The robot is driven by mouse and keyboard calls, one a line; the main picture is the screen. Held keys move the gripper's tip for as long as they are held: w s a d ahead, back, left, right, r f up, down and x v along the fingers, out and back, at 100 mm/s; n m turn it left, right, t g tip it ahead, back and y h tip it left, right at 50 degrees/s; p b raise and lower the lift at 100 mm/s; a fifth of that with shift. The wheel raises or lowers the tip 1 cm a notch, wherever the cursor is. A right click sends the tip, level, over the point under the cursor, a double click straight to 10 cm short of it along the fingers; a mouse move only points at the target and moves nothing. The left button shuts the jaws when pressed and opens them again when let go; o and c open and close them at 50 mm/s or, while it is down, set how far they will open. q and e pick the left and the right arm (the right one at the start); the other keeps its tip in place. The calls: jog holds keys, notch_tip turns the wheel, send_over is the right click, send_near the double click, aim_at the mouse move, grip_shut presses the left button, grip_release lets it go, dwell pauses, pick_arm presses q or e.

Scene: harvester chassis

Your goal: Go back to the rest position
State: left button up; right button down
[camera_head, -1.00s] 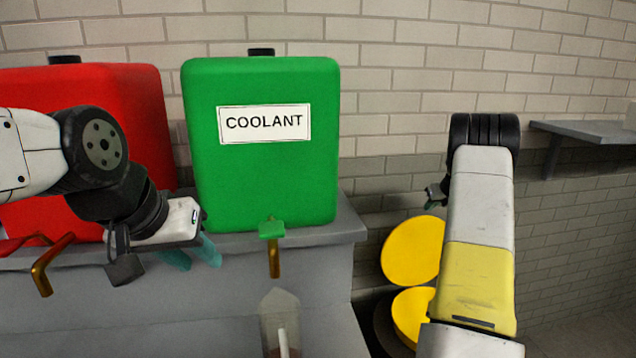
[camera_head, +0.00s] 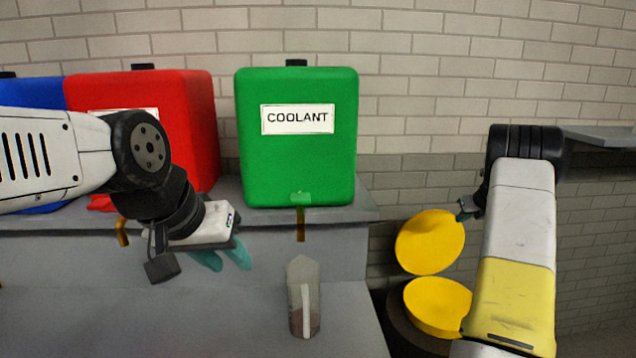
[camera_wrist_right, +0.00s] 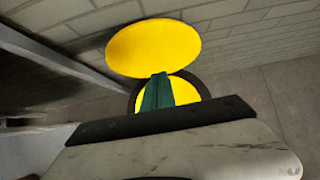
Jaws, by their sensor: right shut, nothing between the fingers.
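My left gripper (camera_head: 222,259), with teal fingers, points down over the grey counter, left of the clear container. Its fingers are apart with nothing seen between them. My right arm stands at the right of the head view, its small gripper (camera_head: 466,208) beside the raised yellow lid (camera_head: 430,242). In the right wrist view, the green fingers (camera_wrist_right: 157,92) are together and empty, in front of the yellow lid (camera_wrist_right: 153,48) and the round yellow opening below it (camera_wrist_right: 184,88).
A green coolant tank (camera_head: 297,155) and a red tank (camera_head: 185,110) stand on the grey ledge (camera_head: 362,207), with a blue tank (camera_head: 35,90) further left. A grey shelf (camera_head: 605,136) is at right.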

jog(key=s+a+r+n+y, duration=0.2)
jog(key=s+a+r+n, duration=1.5)
jog(key=a, duration=0.4)
jog(key=s+a+r+n+g, duration=0.1)
jog(key=s+a+r+n, duration=0.1)
jog(key=s+a+n, duration=0.3)
jog(key=s+a+r+n, duration=0.2)
jog(key=s+a+n, duration=0.1)
jog(key=s, duration=0.5)
jog(key=s+a+f+n, duration=0.2)
jog(key=s+n, duration=0.3)
jog(key=s, duration=0.3)
jog(key=s+a+f+n, duration=0.2)
jog(key=s+n, duration=0.4)
jog(key=s, duration=0.1)
jog(key=shift+s+a+f+g, duration=0.15)
jog(key=shift+s+f+g, duration=0.1)
jog(key=shift+s+g, duration=0.15)
